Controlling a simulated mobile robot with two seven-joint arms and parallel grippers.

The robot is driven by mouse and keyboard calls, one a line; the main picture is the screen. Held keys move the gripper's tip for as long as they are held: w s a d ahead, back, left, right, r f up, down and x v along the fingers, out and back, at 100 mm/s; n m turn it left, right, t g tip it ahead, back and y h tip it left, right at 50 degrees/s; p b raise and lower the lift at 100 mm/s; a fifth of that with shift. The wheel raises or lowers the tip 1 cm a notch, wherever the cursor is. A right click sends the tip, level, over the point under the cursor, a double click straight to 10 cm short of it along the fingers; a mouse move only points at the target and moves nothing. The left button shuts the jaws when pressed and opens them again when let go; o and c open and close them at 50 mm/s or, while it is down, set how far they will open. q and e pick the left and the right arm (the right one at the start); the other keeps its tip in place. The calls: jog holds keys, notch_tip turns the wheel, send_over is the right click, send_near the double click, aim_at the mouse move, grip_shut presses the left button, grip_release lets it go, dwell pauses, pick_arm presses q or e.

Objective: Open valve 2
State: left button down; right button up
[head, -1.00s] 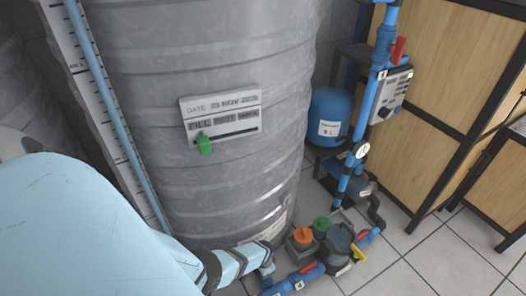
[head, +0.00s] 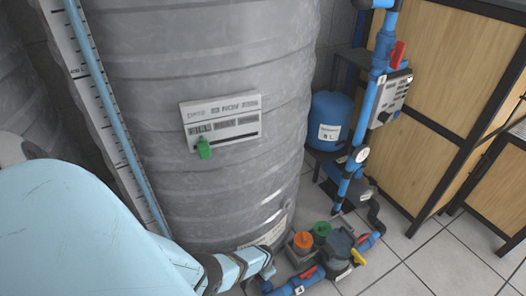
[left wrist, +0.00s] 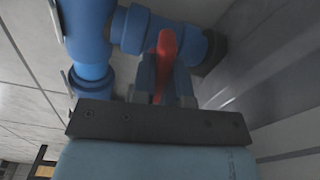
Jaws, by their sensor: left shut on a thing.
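My left gripper (head: 267,273) is low at the foot of the grey tank, beside the blue pipe run. In the left wrist view, its fingers (left wrist: 162,80) are shut around a red valve handle (left wrist: 165,45) on a blue pipe fitting (left wrist: 136,30). In the head view the hand hides that handle, and I cannot read the valve's number. Another red-handled valve (head: 307,272) sits on the floor pipe just right of the gripper. A third red handle (head: 397,54) is on the upright pipe at upper right. My right gripper is not in view.
The grey tank (head: 200,60) stands close behind the hand. Orange (head: 302,241) and green (head: 321,229) caps, a dark pump (head: 341,243) and a yellow handle (head: 358,256) crowd its right. A blue vessel (head: 329,112) stands further back. Tiled floor (head: 420,255) is clear at lower right.

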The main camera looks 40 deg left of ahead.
pick_arm(q)
jog(key=n, duration=0.3)
jog(key=shift+n, duration=0.3)
jog(key=n, duration=0.4)
jog(key=shift+n, duration=0.3)
jog(key=n, duration=0.3)
jog(key=shift+n, duration=0.3)
jog(key=n, duration=0.4)
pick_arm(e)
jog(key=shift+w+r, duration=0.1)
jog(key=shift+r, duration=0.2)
pick_arm(q)
jog(key=shift+n, duration=0.3)
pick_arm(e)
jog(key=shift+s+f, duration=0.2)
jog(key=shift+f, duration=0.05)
pick_arm(q)
jog(key=c, duration=1.1)
grip_release()
jog(key=shift+c, duration=0.2)
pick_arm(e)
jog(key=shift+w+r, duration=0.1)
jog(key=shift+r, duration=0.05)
